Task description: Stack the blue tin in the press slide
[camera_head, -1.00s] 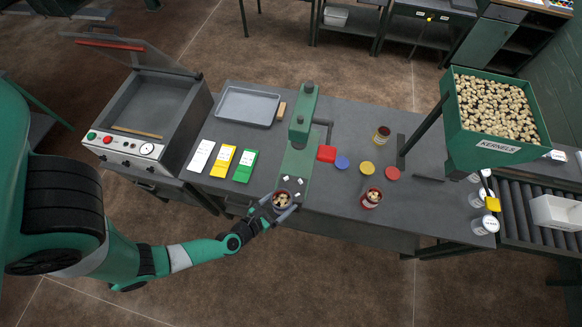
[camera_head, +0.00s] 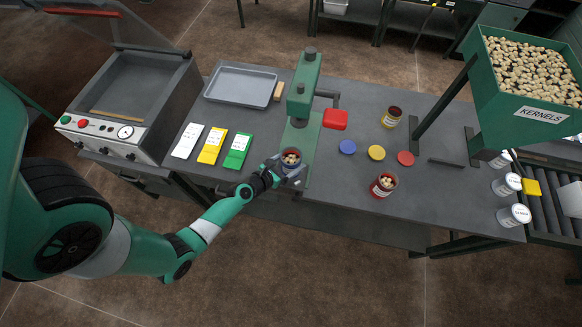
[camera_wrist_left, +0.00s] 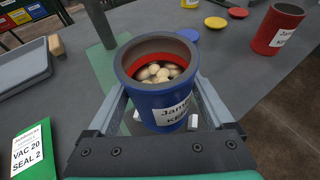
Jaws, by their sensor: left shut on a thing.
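The blue tin (camera_head: 291,159) is filled with pale kernels and has a red band inside its rim. It also shows upright in the left wrist view (camera_wrist_left: 150,98), with a white label. My left gripper (camera_head: 283,167) is shut on it, one finger on each side. The green press (camera_head: 303,88) stands just behind the tin. Its green slide plate (camera_head: 306,150) lies at or under the tin, with small white blocks near the tin's foot. I cannot tell whether the tin touches the plate. My right gripper is not in view.
Cards (camera_head: 212,147) and a grey tray (camera_head: 241,86) lie left of the press.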

